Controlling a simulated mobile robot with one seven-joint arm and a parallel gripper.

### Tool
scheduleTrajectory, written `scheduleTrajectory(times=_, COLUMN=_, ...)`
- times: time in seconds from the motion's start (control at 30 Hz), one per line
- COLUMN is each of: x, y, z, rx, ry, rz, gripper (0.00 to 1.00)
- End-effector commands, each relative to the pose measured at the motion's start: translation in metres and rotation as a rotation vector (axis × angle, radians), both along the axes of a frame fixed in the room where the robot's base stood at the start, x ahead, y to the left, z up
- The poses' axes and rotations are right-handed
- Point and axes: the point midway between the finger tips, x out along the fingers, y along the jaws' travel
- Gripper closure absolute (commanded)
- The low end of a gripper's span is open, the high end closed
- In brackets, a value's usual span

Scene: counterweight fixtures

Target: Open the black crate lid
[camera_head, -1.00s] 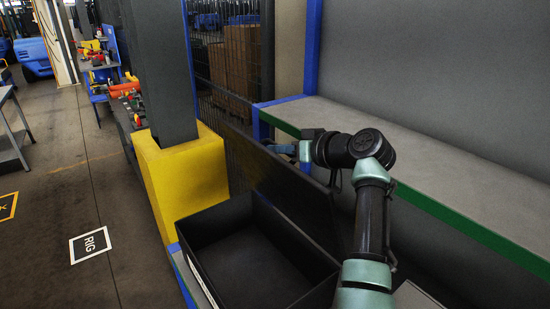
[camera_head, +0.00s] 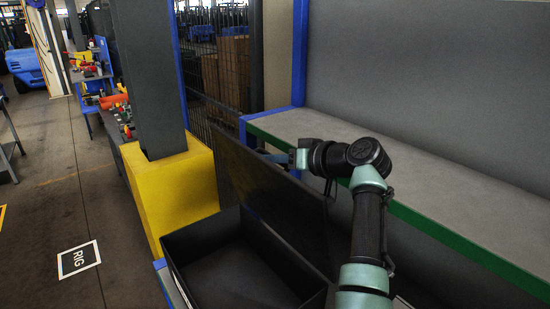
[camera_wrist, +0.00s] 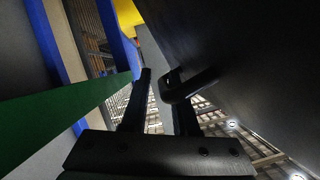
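The black crate (camera_head: 205,229) stands open at the lower middle of the head view, with its empty-looking inside showing. Its black lid (camera_head: 262,180) stands up steeply along the crate's right side. In the wrist view the lid (camera_wrist: 250,60) is the large dark surface on the right, with a black handle-like loop (camera_wrist: 195,86) beside it. My gripper (camera_wrist: 160,80) has its two fingers apart, with a visible gap between them. The right finger is close to the loop; I cannot tell whether they touch. In the head view the lid's top edge partly hides my gripper.
A grey shelf with a green edge (camera_head: 420,213) runs behind and right of my arm. A blue post (camera_head: 300,55) rises at its left end. A yellow column base (camera_head: 175,190) stands left of the crate. Open floor (camera_head: 60,200) lies at far left.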

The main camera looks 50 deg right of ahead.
Motion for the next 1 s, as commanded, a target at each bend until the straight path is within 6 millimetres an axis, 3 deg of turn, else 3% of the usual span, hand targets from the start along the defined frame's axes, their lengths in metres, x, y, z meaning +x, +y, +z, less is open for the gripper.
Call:
scheduleTrajectory(times=0.2, x=-0.002, y=0.000, z=0.002, rx=-0.003, ry=-0.003, rz=-0.002, gripper=0.73)
scheduleTrajectory(times=0.37, x=-0.015, y=0.000, z=0.005, rx=-0.006, ry=-0.004, rz=-0.002, gripper=0.73)
scheduleTrajectory(times=0.8, x=-0.099, y=0.008, z=0.035, rx=-0.004, ry=-0.004, rz=-0.005, gripper=0.73)
scheduleTrajectory(times=1.0, x=-0.118, y=0.010, z=0.043, rx=-0.001, ry=-0.001, rz=-0.002, gripper=0.73)
